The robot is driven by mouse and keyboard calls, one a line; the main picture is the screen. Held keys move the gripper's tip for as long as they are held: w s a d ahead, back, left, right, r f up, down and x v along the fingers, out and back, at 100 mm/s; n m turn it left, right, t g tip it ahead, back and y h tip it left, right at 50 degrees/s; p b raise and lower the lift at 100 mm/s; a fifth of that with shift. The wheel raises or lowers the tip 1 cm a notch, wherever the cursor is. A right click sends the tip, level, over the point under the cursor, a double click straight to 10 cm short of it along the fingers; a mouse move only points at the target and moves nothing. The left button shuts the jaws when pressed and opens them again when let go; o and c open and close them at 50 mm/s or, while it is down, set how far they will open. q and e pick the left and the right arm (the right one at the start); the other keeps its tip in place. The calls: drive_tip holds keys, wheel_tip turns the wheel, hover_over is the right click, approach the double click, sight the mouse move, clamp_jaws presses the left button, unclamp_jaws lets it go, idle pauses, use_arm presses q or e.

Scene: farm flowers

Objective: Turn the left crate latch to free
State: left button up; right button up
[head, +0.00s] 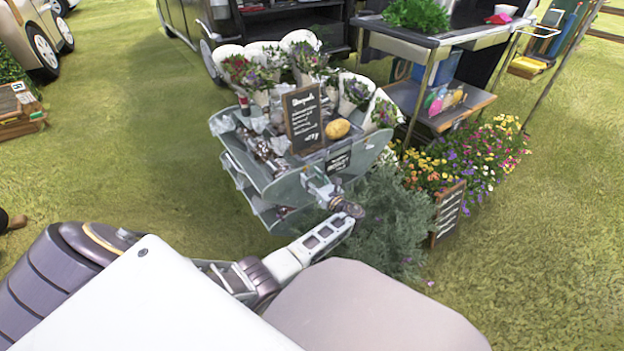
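A grey tiered flower stand (265,183) with tray-like bins stands in the middle of the head view. No crate latch can be made out on it; any latch is too small to tell or hidden by my arm. My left arm reaches in from the lower left. My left gripper (315,183) is at the stand's front right corner, close to the tray edge and below a small dark sign (339,161). I cannot tell whether it touches the stand, or whether its fingers are open or shut. My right gripper is not in view.
Wrapped bouquets (262,75), a chalkboard (304,118) and a yellow-brown object (338,129) are on the stand. A grey-green bush (388,222) and potted flowers (470,160) crowd its right side. A cart (440,100) stands behind. Open grass (130,130) lies left.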

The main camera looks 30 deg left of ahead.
use_arm(q)
drive_tip(key=c, duration=0.3)
drive_tip(key=shift+c, duration=0.2)
drive_tip(key=shift+n, duration=0.5)
drive_tip(key=shift+a+n, duration=0.1)
drive_tip(key=shift+n, duration=1.1)
drive_tip(key=n, duration=0.5)
drive_tip(key=shift+s, duration=0.1)
drive_tip(key=n, duration=0.4)
drive_tip(key=shift+f+n, duration=0.1)
drive_tip(key=shift+n, duration=0.2)
drive_tip(key=shift+s+f+n, duration=0.1)
drive_tip(key=shift+n, duration=2.3)
